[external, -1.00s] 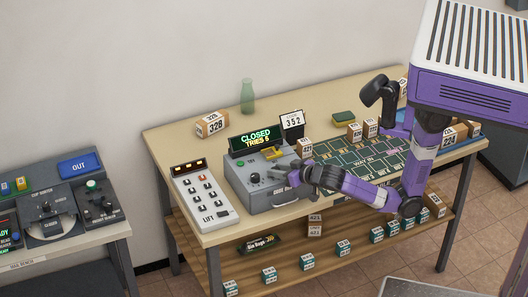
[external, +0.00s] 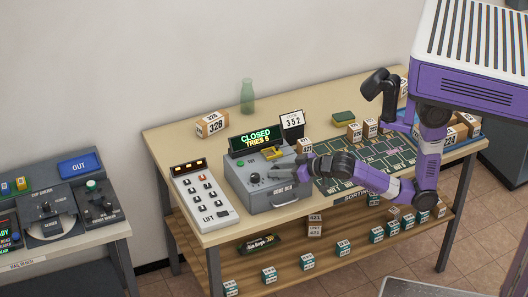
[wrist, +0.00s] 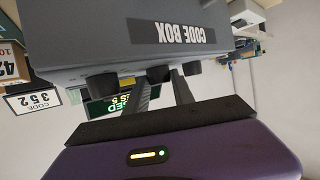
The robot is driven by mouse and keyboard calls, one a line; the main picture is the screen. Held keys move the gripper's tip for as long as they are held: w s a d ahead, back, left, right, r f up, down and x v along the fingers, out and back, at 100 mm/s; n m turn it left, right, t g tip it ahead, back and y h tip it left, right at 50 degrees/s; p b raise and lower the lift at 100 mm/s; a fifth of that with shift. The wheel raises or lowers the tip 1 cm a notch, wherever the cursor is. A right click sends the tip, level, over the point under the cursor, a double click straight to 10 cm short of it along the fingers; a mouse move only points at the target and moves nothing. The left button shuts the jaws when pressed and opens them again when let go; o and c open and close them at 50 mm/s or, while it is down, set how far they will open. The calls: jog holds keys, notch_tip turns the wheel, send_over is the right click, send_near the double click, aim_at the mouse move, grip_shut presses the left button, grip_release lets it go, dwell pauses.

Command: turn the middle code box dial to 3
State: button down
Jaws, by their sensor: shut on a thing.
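The grey code box (external: 262,198) stands on the table, and its label shows upside down in the wrist view (wrist: 185,32). Its display (external: 255,142) reads CLOSED with a tries count. Three dark dials show in the wrist view: one at the left (wrist: 103,86), the middle dial (wrist: 158,74) and one at the right (wrist: 193,68). My gripper (external: 273,175) is at the box's dials. In the wrist view its fingers (wrist: 166,84) reach either side of the middle dial and appear shut on it. The dial's number cannot be read.
A card (external: 292,122) behind the box reads 352. A keypad unit marked LIFT (external: 207,212) stands close at the box's left. A green sorting mat (external: 345,178) with small boxes lies to the right. A green bottle (external: 247,96) stands behind.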

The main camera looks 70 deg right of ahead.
jog(key=c, duration=1.1)
grip_release()
jog(key=shift+s, duration=0.1)
jog(key=b+v, duration=0.1)
jog(key=v, duration=0.6)
jog(key=shift+s+r, duration=0.15)
jog(key=shift+s, duration=0.15)
